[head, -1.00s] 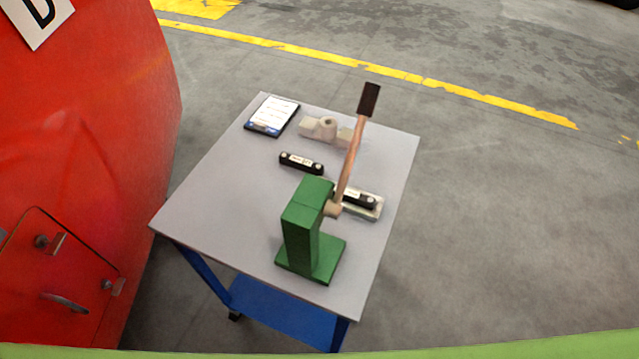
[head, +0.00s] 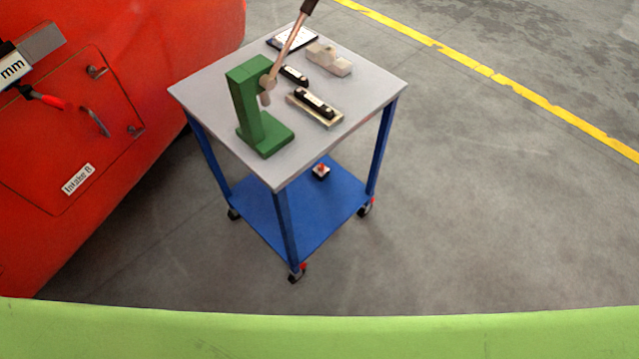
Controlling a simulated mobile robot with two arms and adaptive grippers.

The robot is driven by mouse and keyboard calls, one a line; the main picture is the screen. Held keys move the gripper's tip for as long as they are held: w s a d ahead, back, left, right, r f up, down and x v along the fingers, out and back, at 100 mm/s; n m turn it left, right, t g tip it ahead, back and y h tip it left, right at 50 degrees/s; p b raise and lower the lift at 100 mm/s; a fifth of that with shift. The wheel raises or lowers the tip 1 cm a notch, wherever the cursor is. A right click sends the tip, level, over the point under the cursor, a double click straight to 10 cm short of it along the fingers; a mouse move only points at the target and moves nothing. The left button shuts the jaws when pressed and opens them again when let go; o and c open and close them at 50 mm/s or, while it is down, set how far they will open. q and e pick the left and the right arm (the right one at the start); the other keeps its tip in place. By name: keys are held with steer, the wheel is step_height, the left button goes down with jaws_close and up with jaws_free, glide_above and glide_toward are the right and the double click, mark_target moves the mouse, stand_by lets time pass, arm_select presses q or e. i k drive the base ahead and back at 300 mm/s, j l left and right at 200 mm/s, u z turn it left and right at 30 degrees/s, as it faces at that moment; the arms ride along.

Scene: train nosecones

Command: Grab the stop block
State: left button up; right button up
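I cannot tell for sure which piece is the stop block. A beige stepped block (head: 330,62) lies near the far right edge of the cart's grey top (head: 205,95). A black bar with a white label sits on a pale base (head: 324,122) nearer the front right edge. A second black bar (head: 294,76) lies between them, partly hidden by the lever of a green press (head: 247,105). A small pale piece with a red top (head: 320,171) sits on the blue lower shelf (head: 305,220).
The cart stands on casters beside a red train nose (head: 60,220) at the left, with a hatch. A clipboard (head: 285,38) lies at the top's far edge. Grey floor (head: 480,200) right of the cart is clear, with a yellow line (head: 480,70) beyond.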

mark_target(321, 176)
steer(key=l+u, duration=0.1)
steer(key=u, duration=0.3)
steer(key=i+l+u, duration=0.1)
steer(key=u, duration=0.3)
steer(key=l+u, duration=0.2)
steer(key=u, duration=0.2)
steer(key=i+l+u, duration=0.15)
steer(key=l+u, duration=0.3)
steer(key=l, duration=0.85)
steer(key=l+u, duration=0.5)
steer(key=l, duration=0.8)
